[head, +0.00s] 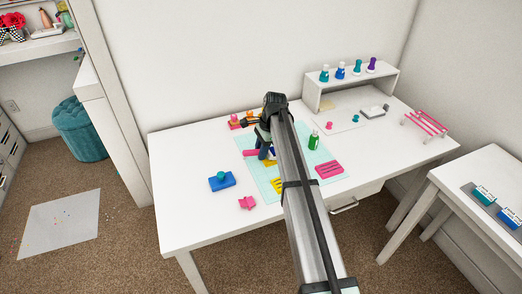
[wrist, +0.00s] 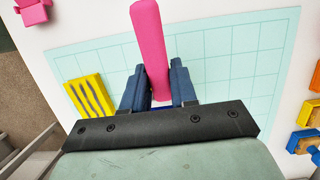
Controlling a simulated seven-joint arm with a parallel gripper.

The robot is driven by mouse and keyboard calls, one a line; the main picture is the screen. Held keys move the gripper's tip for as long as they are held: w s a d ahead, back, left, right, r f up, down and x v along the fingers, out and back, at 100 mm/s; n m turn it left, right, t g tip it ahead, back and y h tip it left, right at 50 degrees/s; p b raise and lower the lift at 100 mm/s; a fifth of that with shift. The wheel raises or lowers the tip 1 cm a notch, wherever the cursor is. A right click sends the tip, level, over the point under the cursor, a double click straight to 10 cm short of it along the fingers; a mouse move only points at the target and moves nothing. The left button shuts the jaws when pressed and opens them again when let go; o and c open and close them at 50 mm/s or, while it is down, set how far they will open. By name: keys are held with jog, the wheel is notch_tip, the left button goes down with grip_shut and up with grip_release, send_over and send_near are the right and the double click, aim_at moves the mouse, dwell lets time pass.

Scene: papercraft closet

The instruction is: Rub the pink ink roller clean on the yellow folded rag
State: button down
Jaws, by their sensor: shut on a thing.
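The pink ink roller's pink part (wrist: 150,45) is gripped between the dark blue fingers of my gripper (wrist: 158,88) and points away from the palm. In the head view its pink end (head: 250,153) sticks out left of my gripper (head: 264,153), over the mat. My gripper is shut on it. A yellow striped piece (wrist: 90,97), seemingly the folded rag, lies left of the gripper in the wrist view, apart from the roller. In the head view it is partly behind my arm (head: 276,185). Another yellow patch (head: 269,162) shows just beside my gripper, mostly hidden.
A pale teal grid mat (head: 260,185) lies on the white table (head: 180,155). A white shelf (head: 350,80) holds bottles.

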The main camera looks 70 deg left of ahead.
jog(key=shift+w+f, duration=0.1)
jog(key=shift+w, duration=0.05)
dwell(0.4)
jog(key=shift+w, duration=0.4)
jog(key=shift+s, duration=0.15)
jog(key=shift+s, duration=0.95)
jog(key=shift+w, duration=0.1)
jog(key=shift+w, duration=0.1)
jog(key=shift+w, duration=0.9)
jog(key=shift+s, duration=0.1)
